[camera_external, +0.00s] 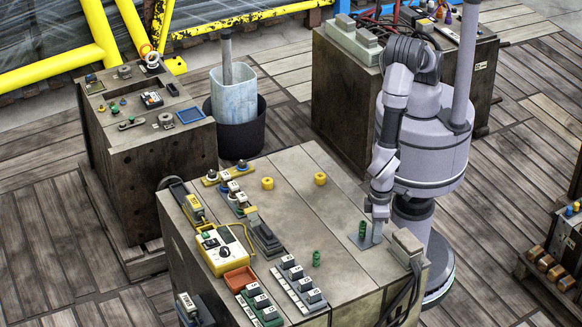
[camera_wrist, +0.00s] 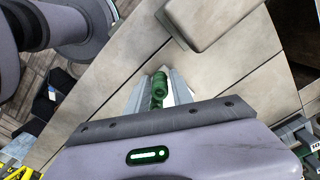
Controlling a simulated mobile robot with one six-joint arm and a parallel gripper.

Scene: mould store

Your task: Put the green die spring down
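A green die spring (camera_external: 362,230) stands upright on a thin grey plate (camera_external: 353,241) near the table's right end. My gripper (camera_external: 377,232) points down at the plate, with its fingers low, just right of that spring. In the wrist view the green spring (camera_wrist: 160,85) shows in the gap between my two fingers (camera_wrist: 159,92), with narrow gaps at its sides, so the fingers look open. A second green spring (camera_external: 316,258) stands on the bare tabletop to the left of the plate.
A grey box with a cable (camera_external: 407,245) sits right of the plate; it also shows in the wrist view (camera_wrist: 205,18). The table's middle is clear.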

